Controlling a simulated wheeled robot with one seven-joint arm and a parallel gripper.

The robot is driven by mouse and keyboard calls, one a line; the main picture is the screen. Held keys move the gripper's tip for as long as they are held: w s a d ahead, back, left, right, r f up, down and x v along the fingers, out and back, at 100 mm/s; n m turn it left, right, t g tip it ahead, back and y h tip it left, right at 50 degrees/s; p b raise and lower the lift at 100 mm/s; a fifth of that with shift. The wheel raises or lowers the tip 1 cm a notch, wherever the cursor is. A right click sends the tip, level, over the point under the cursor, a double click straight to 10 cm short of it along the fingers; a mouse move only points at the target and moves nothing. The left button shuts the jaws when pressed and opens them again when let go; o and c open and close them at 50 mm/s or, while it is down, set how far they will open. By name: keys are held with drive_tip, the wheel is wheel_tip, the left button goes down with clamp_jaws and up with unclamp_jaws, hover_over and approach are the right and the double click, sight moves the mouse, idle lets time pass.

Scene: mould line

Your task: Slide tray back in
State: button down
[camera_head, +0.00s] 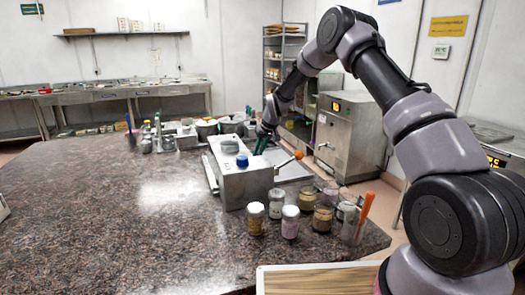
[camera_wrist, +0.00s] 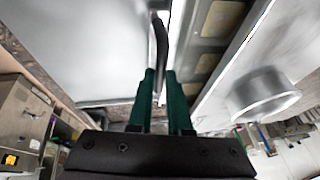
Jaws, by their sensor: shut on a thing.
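A metal box-shaped unit (camera_head: 243,182) with a blue cap on top stands on the dark granite counter. A flat grey metal tray (camera_head: 292,168) shows at its right side, partly hidden by the unit. My gripper (camera_head: 263,142) reaches down behind the unit, and its fingertips are partly hidden in the head view. In the wrist view the green fingers of my gripper (camera_wrist: 160,78) are shut on a dark, slim handle (camera_wrist: 160,42). The handle runs along the edge of a smooth metal surface (camera_wrist: 85,45). How far the tray stands out is unclear.
Several jars (camera_head: 290,221) and an orange-handled tool (camera_head: 364,208) stand at the counter's right front. An orange-tipped lever (camera_head: 290,160) sticks out beside the unit. A round metal container (camera_wrist: 262,97) is to the right of the fingers.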

drive_tip(key=shift+s+a, duration=0.15)
drive_tip(key=shift+a, duration=0.15)
drive_tip(key=c, duration=0.8)
unclamp_jaws()
drive_tip(key=shift+c, duration=0.2)
drive_tip(key=shift+d+r, duration=0.15)
drive_tip(key=shift+r, duration=0.15)
drive_tip(key=v, duration=1)
drive_tip(key=shift+s+r, duration=0.1)
drive_tip(key=shift+s, duration=0.05)
